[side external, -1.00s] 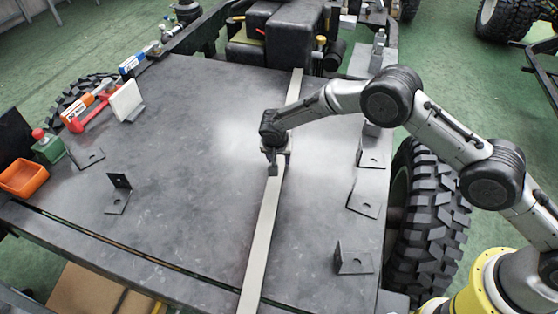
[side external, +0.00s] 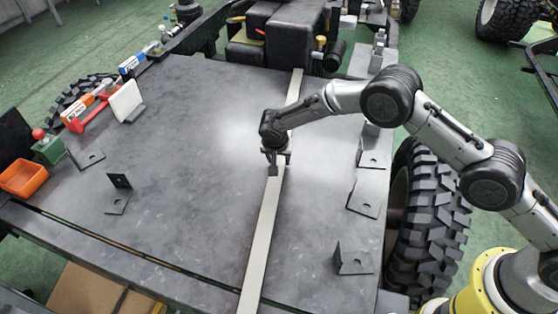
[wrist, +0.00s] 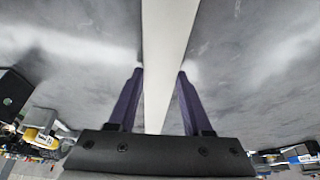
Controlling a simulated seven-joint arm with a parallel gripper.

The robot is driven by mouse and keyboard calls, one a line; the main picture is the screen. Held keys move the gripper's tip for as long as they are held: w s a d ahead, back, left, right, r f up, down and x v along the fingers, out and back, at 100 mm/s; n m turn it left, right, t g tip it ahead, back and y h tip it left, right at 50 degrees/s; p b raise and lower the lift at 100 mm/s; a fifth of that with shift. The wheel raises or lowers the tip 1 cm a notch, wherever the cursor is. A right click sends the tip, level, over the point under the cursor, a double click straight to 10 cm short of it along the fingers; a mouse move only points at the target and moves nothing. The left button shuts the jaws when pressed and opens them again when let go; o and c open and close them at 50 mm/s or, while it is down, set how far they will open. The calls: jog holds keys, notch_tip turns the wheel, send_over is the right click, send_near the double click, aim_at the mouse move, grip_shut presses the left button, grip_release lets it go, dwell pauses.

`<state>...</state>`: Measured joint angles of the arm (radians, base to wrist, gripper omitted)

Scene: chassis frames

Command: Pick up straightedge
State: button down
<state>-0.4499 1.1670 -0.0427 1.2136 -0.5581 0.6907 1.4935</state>
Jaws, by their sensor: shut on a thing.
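The straightedge (side external: 262,232) is a long, thin, pale grey bar. In the side view it runs across the dark tabletop from the front edge to the black block at the back. My gripper (side external: 273,169) is at about the middle of its length, pointing down, and hides a short part of it. In the wrist view the straightedge (wrist: 166,45) passes between the two fingers of my gripper (wrist: 160,78), one on each side. My gripper is shut on the straightedge. I cannot tell whether the bar is clear of the table.
The dark tabletop (side external: 180,190) is mostly bare on both sides. Small angle brackets stand along the left and the right (side external: 352,259). An orange bin (side external: 22,178), a red clamp (side external: 88,115) and a white block (side external: 126,100) are at the left. A knobby tyre (side external: 430,220) is beside the right edge.

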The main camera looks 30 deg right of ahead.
jog(key=shift+w+r, duration=0.15)
jog(key=shift+r, duration=0.2)
